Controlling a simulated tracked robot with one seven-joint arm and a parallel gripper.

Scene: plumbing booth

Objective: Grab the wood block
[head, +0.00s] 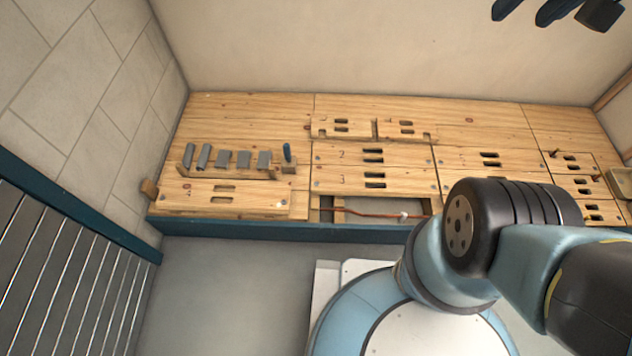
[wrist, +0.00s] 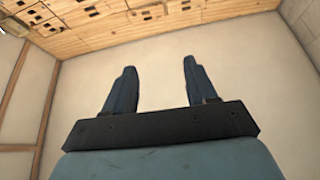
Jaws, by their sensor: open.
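A small brown wood block (head: 149,189) sits at the left end of the wooden bench, by the tiled wall, in the head view. I cannot tell whether it is loose or fixed there. Several numbered wooden panels with slots, such as panel 3 (head: 343,181), also lie on the bench. My gripper (head: 526,14) is at the top right of the head view, far from the small block. In the wrist view my gripper (wrist: 159,66) has its two dark fingers apart, with nothing between them but bare wall behind.
A copper pipe (head: 375,213) runs through an opened recess in front. My arm covers part of the bench at right.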

